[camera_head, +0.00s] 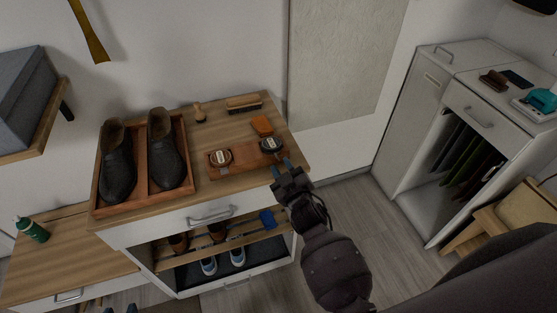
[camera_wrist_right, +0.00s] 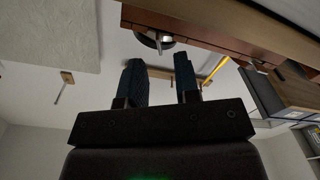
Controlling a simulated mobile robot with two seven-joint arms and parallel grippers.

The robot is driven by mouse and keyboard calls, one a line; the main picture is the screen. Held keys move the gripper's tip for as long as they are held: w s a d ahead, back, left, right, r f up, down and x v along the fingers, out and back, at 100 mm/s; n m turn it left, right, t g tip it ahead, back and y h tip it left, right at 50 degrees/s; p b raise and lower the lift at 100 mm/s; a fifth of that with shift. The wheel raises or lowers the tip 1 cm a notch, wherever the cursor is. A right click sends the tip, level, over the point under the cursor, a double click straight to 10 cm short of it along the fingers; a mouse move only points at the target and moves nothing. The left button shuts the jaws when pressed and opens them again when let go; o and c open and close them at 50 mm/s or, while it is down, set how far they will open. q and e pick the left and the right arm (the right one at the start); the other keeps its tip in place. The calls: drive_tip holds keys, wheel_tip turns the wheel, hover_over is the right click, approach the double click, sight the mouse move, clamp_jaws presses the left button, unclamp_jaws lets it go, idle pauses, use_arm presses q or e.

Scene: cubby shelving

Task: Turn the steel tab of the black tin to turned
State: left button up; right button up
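The black tin (camera_head: 270,145) sits at the right end of a reddish-brown mat (camera_head: 240,170) on the wooden cabinet top, near its front right corner. A brown-lidded tin (camera_head: 221,158) sits to its left on the same mat. My right gripper (camera_head: 281,166) is just in front of the black tin, apart from it, with nothing between its fingers. In the right wrist view the open fingers (camera_wrist_right: 162,84) point at the cabinet edge; a dark round tin with a small steel piece (camera_wrist_right: 165,40) shows beyond them. Two dark bluish tips at the head view's bottom edge may be my left gripper (camera_head: 121,309).
A tray (camera_head: 143,165) with dark shoes fills the cabinet's left. A brush (camera_head: 244,103), an orange block (camera_head: 262,125) and a small wooden-handled item (camera_head: 199,112) lie behind the tins. A drawer handle (camera_head: 211,216) sticks out in front.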

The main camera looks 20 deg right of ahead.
sight(277, 156)
drive_tip(key=shift+w+a, duration=0.1)
drive_tip(key=shift+w, duration=1.45)
drive_tip(key=shift+c, duration=0.2)
clamp_jaws()
